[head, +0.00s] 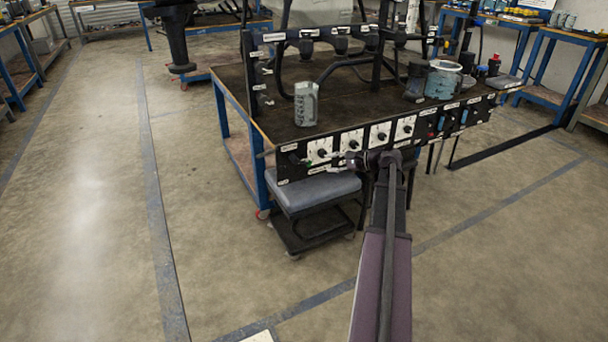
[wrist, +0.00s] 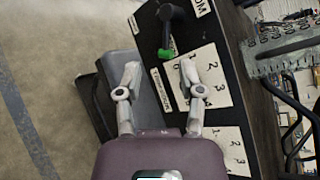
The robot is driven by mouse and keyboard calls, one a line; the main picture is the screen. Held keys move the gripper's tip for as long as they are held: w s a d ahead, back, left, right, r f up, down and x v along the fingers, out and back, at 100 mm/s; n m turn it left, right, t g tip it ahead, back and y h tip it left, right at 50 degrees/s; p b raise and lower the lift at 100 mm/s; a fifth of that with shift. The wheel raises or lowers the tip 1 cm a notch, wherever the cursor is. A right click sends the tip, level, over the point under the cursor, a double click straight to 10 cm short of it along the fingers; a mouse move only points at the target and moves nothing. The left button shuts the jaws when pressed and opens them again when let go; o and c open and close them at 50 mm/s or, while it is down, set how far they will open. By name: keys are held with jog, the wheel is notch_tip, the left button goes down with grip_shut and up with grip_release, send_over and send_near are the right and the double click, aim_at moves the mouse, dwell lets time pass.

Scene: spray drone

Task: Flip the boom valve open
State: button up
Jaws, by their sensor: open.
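The boom valve (wrist: 167,16) is a black handle with a green end at the left end of the black panel, beside a white label whose visible letters end in "OM". In the wrist view its green end lies just ahead of the gap between my fingertips. My gripper (wrist: 160,67) is open with nothing between its fingers, and the right finger overlaps a white dial plate. In the head view my gripper (head: 326,164) is at the panel's lower left, and my arm partly hides that area. I cannot tell whether a finger touches the valve.
The panel (head: 284,170) carries a row of white dial plates (head: 351,140) and runs along the workbench front. A grey padded stool (head: 313,191) stands just below my gripper. A grey metal block (head: 306,104) stands on the bench top. The floor to the left is clear.

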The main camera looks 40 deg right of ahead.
aim_at(304, 162)
jog(key=d, duration=0.2)
jog(key=m+b, duration=0.1)
jog(key=shift+s+d+f+t, duration=0.4)
jog(key=shift+w+a+f, duration=0.1)
jog(key=b+x, duration=0.3)
jog(key=x, duration=1)
jog(key=shift+w, duration=0.25)
grip_shut()
